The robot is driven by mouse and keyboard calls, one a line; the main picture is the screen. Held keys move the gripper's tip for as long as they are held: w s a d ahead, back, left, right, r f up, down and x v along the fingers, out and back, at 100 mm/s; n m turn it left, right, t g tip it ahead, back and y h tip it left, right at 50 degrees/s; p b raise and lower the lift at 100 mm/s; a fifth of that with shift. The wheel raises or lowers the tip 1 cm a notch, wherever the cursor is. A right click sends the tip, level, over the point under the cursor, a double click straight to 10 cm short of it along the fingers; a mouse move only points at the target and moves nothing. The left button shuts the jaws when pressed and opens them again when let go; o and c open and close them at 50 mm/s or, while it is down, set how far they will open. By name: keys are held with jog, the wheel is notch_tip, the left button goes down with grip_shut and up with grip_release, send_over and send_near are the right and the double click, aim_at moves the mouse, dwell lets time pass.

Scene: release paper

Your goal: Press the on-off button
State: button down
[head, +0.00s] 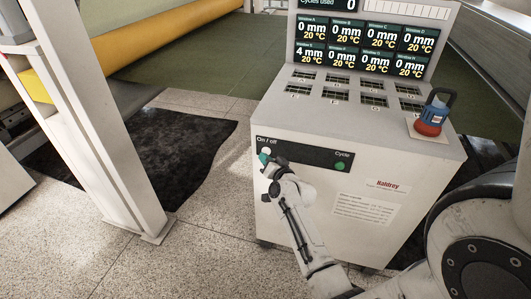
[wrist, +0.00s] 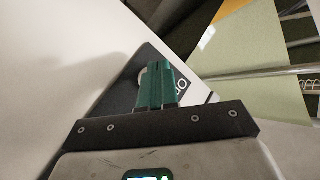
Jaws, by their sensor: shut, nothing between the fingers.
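The on-off button (head: 266,151) is a pale round button at the left end of a black strip (head: 300,155) on the front of a white control cabinet. "On / off" is printed above it. In the wrist view the button (wrist: 143,78) shows as a pale rounded edge, mostly hidden behind the fingers. My gripper (head: 264,158) is shut and empty, with its green fingertips at or just in front of the button. The wrist view also shows the green fingers (wrist: 160,80) together over the black strip. I cannot tell whether they touch the button or whether it is pressed in.
A green Cycle button (head: 340,166) sits at the strip's right end. The cabinet top holds a display (head: 362,45), several small grilles and a red-and-blue padlocked device (head: 432,117). A white post (head: 100,120) stands at left. Speckled floor (head: 200,240) is open left of the cabinet.

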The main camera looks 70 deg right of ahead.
jog(key=shift+d, duration=0.1)
dwell(0.4)
jog(key=shift+d+b, duration=0.35)
jog(key=shift+b, duration=0.1)
jog(key=shift+a+r, duration=0.1)
jog(key=shift+a, duration=0.3)
jog(key=a+p, duration=0.6)
jog(key=shift+s, duration=0.3)
dwell(0.3)
